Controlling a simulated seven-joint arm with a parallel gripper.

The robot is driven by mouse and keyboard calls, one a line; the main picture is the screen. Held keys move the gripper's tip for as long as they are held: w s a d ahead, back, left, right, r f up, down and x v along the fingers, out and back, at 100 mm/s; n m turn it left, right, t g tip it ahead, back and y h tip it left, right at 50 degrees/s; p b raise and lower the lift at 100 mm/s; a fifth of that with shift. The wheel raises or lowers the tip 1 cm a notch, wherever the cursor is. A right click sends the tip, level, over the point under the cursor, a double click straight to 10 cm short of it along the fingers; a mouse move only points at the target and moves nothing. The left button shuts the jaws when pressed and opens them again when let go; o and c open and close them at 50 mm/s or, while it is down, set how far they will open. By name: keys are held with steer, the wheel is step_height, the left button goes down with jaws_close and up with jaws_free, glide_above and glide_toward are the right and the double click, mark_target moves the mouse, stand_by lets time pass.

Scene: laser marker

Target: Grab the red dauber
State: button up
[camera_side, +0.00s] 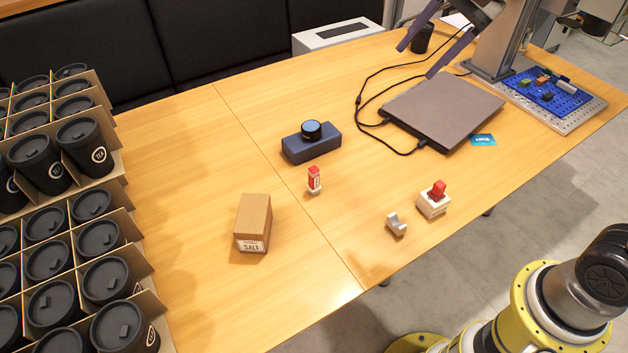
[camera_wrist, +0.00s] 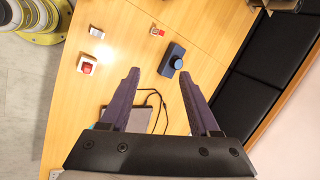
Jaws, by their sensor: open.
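A small red piece (camera_side: 437,190) stands in a white block (camera_side: 433,207) near the table's front edge; in the wrist view the red piece (camera_wrist: 86,68) shows at the left. A small red and white bottle-like item (camera_side: 313,180) stands upright mid-table, and it also shows in the wrist view (camera_wrist: 157,32). I cannot tell for sure which is the red dauber. My gripper (camera_side: 415,62) is open and empty, high above the laptop at the back right. In the wrist view its two purple fingers (camera_wrist: 159,73) are wide apart, with neither red item between them.
A grey bracket-like piece (camera_side: 396,224) lies beside the white block. A blue box with a black knob (camera_side: 310,142), a salt carton (camera_side: 253,222), a closed laptop (camera_side: 440,108) with cables and a blue pegboard (camera_side: 545,93) are on the table. Black cups in crates (camera_side: 60,250) stand left.

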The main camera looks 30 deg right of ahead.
steer(key=w+a+f+m+g+y, duration=0.1)
steer(key=w+a+f+m+g, duration=0.15)
steer(key=w+f, duration=0.6)
steer(key=m+g, duration=0.2)
glide_above(310, 179)
steer(key=d, duration=0.6)
step_height(310, 179, down, 14)
steer(key=shift+n+y, duration=0.25)
steer(key=shift+y, duration=0.05)
steer(key=x, duration=1)
steer(key=shift+d+f, duration=0.2)
steer(key=shift+f, duration=0.2)
steer(key=shift+x, duration=2.95)
steer(key=shift+a+r, duration=0.1)
steer(key=shift+a, duration=0.05)
jaws_close()
